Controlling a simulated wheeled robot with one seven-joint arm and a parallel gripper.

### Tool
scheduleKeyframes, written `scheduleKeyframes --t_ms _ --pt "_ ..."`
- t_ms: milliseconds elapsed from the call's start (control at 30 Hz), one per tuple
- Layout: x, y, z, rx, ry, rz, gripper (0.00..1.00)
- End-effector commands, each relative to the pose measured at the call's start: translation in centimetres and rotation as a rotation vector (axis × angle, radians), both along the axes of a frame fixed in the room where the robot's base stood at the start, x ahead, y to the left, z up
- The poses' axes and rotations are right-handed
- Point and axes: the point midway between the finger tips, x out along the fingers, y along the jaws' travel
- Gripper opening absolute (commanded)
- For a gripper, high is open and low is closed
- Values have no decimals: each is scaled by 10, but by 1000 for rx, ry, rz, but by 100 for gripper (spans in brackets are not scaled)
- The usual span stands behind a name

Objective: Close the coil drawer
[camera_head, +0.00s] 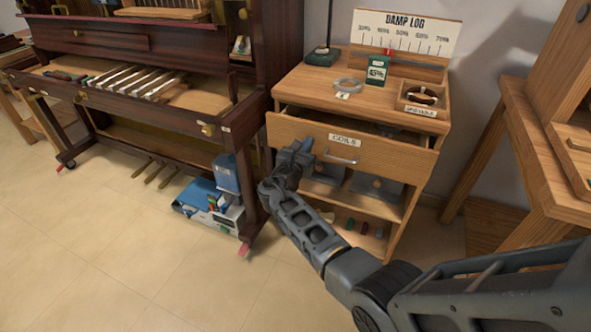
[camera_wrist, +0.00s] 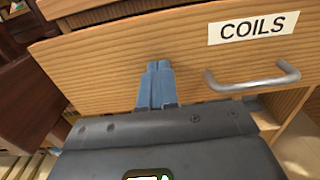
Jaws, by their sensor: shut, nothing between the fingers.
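The coil drawer (camera_head: 346,145) is the top drawer of a light wooden cabinet, with a "COILS" label (camera_head: 344,140) and a metal bar handle (camera_head: 341,158). It stands out from the cabinet, and its dark inside shows behind the front's top edge. My gripper (camera_head: 303,147) is at the left part of the drawer front, left of the handle. In the wrist view its blue fingers (camera_wrist: 157,85) are shut together with nothing between them, pointing at the wooden drawer front (camera_wrist: 130,55). The tips look against or very close to the front; I cannot tell if they touch.
A dark upright piano (camera_head: 150,85) with exposed keys stands at the left. A blue box (camera_head: 226,172) and other items sit under it. The cabinet top (camera_head: 318,84) holds a ring, a green "45%" block and a small tray. A wooden bench (camera_head: 515,130) is at the right.

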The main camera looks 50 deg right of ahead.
Motion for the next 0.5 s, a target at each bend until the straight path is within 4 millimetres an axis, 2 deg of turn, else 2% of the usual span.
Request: scheduleKeyframes --t_ms 33,200,500 --pt "4 -13 -4 0 -3 -5 0" --pt "15 -42 -3 0 -2 -2 0" --pt "25 -69 -1 0 0 -1 0"
